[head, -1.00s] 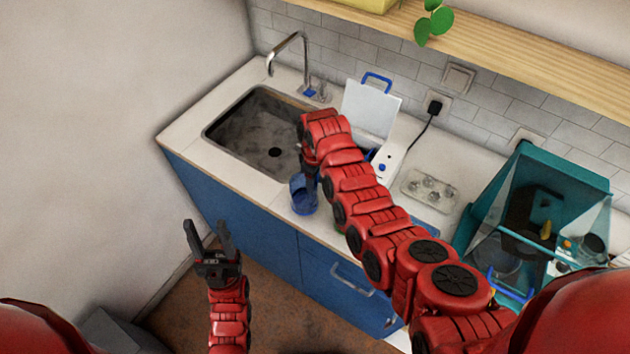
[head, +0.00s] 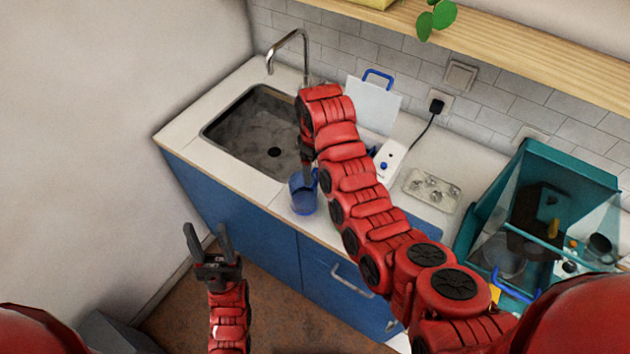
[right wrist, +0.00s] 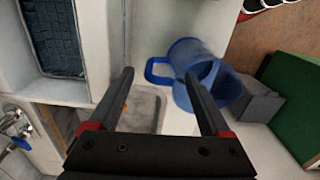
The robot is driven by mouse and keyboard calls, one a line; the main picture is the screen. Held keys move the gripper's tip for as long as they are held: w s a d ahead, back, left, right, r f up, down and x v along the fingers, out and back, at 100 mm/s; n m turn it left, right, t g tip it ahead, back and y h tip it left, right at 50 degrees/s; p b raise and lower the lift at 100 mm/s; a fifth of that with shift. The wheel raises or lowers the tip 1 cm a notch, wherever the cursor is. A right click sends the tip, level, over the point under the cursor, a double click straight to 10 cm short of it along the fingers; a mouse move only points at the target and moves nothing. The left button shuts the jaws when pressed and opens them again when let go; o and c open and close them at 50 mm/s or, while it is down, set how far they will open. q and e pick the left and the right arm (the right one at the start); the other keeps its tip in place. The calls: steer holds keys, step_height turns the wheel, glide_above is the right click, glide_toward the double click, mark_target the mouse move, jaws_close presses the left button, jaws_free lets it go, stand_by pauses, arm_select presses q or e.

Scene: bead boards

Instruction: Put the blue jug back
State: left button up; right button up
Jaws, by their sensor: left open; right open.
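The blue jug (head: 303,196) is see-through and stands on the white counter near its front edge, just right of the sink. In the right wrist view the jug (right wrist: 186,52) shows with its handle (right wrist: 157,70) toward the space between my fingers. One finger overlaps the jug's body in that view. My right gripper (right wrist: 159,76) is open, close to the jug; I cannot tell whether it touches. In the head view my right arm partly hides this gripper. My left gripper (head: 207,232) is open and empty, in front of the blue cabinets.
The sink (head: 250,125) with its tap (head: 290,48) lies left of the jug. A tray of round pieces (head: 433,189) and a teal case (head: 570,170) are to the right.

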step_height(320, 180, up, 4)
steer(key=p, duration=0.3)
steer(key=shift+f, duration=0.15)
steer(key=shift+d+r+p, duration=0.1)
steer(key=shift+r+p, duration=0.2)
steer(key=shift+r, duration=0.8)
